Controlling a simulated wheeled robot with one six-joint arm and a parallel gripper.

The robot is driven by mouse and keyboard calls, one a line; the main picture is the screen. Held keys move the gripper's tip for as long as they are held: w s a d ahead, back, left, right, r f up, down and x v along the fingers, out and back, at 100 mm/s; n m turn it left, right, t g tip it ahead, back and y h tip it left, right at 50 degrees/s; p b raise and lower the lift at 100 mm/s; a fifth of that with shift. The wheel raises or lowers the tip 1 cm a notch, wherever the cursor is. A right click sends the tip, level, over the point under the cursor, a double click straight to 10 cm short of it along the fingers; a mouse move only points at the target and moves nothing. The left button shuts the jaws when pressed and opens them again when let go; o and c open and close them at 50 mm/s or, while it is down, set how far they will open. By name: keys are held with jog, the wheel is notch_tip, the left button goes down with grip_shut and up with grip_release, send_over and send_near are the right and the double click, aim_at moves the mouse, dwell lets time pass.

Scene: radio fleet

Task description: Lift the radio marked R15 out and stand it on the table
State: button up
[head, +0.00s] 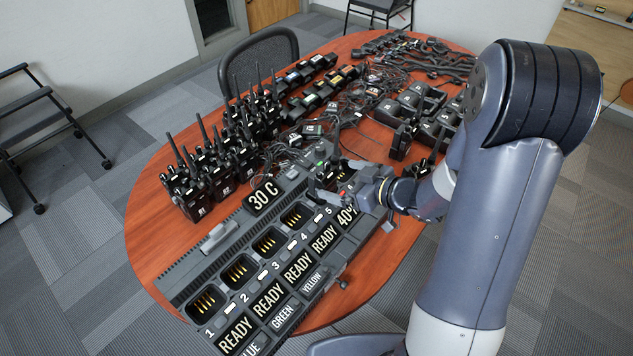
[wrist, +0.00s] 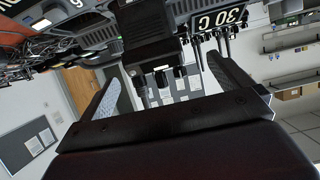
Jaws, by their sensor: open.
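The charger (head: 178,284) is a long grey bank on the table, with numbered pockets and READY displays. A black radio (head: 341,168) stands at its far end, partly hidden by my gripper (head: 326,190). In the wrist view a black radio (wrist: 150,28) reaches between the two spread fingers of my gripper (wrist: 163,68), its knobs pointing down in the picture. The fingers are open, with a gap visible on both sides. I cannot read an R15 mark on it, nor tell exactly which pocket holds it.
Pockets 1 to 4 (head: 240,271) are empty, with gold contacts showing. Several radios (head: 210,175) stand at the table's left. Cables (head: 285,150), small chargers (head: 420,112) and other gear crowd the far half. Bare table (head: 155,245) shows along the left edge. A chair (head: 258,62) stands behind.

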aim_at(319, 171)
jog(key=x, duration=0.6)
jog(key=p+x, duration=0.1)
jog(key=x, duration=0.2)
jog(key=shift+w+d+f, duration=0.15)
jog(key=shift+w+d, duration=0.15)
jog(key=shift+c, duration=0.6)
jog(key=c, duration=1.2)
